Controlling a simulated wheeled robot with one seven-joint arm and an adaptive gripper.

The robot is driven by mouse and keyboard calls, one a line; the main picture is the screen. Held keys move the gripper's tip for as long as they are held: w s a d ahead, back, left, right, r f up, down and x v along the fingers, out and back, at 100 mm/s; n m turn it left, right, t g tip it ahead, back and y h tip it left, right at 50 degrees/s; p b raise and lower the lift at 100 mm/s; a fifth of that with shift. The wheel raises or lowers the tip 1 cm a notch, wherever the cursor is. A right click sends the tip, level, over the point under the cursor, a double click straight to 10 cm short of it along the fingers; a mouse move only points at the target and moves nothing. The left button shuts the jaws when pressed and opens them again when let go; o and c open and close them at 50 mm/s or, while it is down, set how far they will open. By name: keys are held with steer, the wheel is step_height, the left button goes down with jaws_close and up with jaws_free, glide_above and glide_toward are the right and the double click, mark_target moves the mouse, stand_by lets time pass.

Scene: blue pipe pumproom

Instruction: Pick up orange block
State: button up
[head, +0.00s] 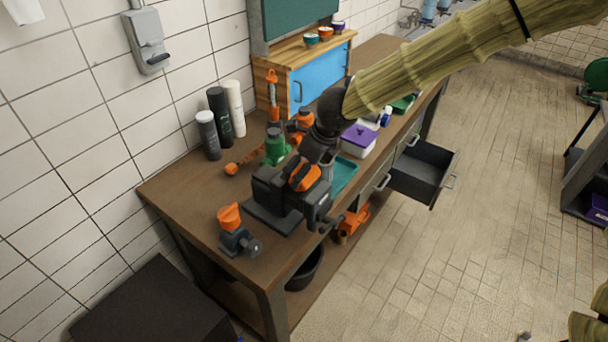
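An orange block-like piece (304,177) shows at the top of a dark vise-like device (268,192) on the brown workbench. Dark parts cover some of its surface. My arm comes in from the upper right, and my dark gripper (318,157) points down just above and behind the orange piece. The fingertips blend into the dark device. I cannot tell whether they touch the orange piece or whether they are open or shut.
An orange-topped fitting (230,217) stands near the bench's front left corner. A green bottle-like item (275,147), several cylinders (221,117) and a purple-lidded box (359,140) are nearby. An open drawer (422,170) juts into the clear floor at right.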

steer(key=c, duration=1.3)
steer(key=shift+r, duration=0.1)
steer(key=shift+c, duration=0.2)
